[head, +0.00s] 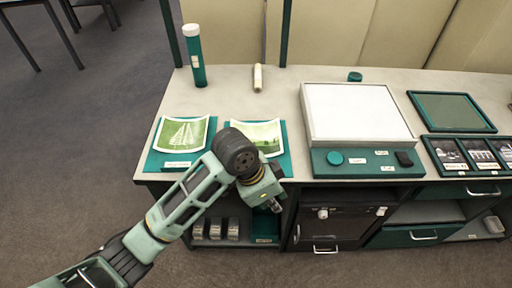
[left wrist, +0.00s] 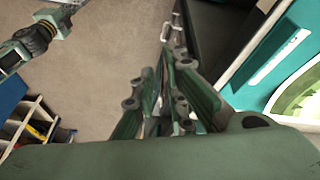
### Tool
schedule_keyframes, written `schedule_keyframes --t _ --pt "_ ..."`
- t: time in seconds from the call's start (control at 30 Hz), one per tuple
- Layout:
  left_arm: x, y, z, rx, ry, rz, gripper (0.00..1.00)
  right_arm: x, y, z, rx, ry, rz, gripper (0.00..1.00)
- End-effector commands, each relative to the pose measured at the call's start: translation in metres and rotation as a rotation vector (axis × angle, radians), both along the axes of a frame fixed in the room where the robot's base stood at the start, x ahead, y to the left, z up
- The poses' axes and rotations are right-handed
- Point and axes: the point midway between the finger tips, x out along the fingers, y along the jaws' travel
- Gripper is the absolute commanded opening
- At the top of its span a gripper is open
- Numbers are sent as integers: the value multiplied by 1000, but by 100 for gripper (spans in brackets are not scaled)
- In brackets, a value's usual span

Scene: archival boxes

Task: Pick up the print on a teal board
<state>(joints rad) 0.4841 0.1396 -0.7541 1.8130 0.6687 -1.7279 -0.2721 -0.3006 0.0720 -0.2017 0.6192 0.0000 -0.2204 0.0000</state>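Two teal boards lie side by side on the left of the worktop, each bearing a green-and-white print. The left print (head: 182,133) shows whole on its board (head: 153,161), with a white label in front. The right print (head: 262,133) and its board (head: 286,160) are partly hidden by my left wrist. My left gripper (head: 272,203) points down by the counter's front edge, in front of the right board. In the left wrist view its fingers (left wrist: 163,70) stand apart with nothing between them; a board (left wrist: 262,75) and its print (left wrist: 300,98) show at right. My right gripper (left wrist: 62,18) shows small at upper left, its fingers unclear.
A teal tube (head: 195,58) stands behind the left board. A large white-topped box (head: 358,112) stands right of the boards, then a teal tray (head: 452,112) and framed photographs (head: 482,153). Drawers and shelves are below.

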Motion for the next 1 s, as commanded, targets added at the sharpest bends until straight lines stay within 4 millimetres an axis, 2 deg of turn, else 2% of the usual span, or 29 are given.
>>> schedule_keyframes --t 0.03,0.13,0.3,0.4,0.53,0.67,1.0 --pt "15 -2 10 42 -15 -60 12 0 1 0 1 -1 0 0" --pt "35 0 24 127 -20 -164 12 0 0 0 0 -1 0 0" --pt "68 17 51 263 -18 -267 12 0 -2 0 -2 -1 1 0" --pt "84 28 67 321 -15 -293 12 1 -4 0 -5 -1 2 0" --pt "94 37 78 360 -11 -304 12 1 -7 0 -8 -2 2 0" --pt "96 40 73 370 -6 -308 12 1 -9 0 -10 -2 2 0" --pt "92 42 31 369 -6 -308 12 1 -9 6 -10 -2 0 0"
